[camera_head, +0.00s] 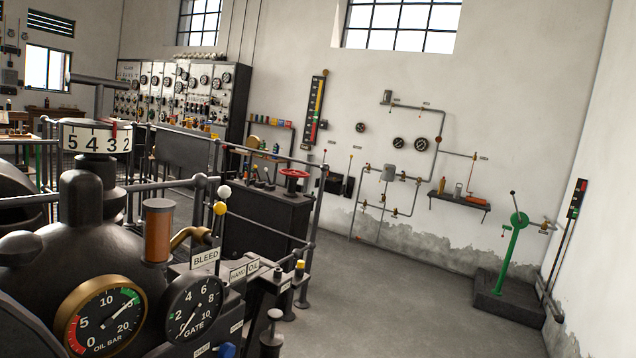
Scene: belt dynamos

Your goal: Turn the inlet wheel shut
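No wheel in view carries a readable inlet label. A red handwheel (294,173) sits flat on top of a dark cabinet (265,215) near the middle, behind a railing; I cannot tell whether it is the inlet wheel or how far it is turned. In front of me at the lower left is a dark machine housing (45,250) with a brass-rimmed oil gauge (105,315) and a gate gauge (192,308). The gate needle points to the lower left, near the low end. My gripper is not in view.
Pipe railings (310,215) run between the machine and the cabinet. Signs read bleed (205,258) and hand oil (244,270). A green lever stand (514,250) is on a dark plinth (505,297) at right. The grey floor (400,300) between is clear.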

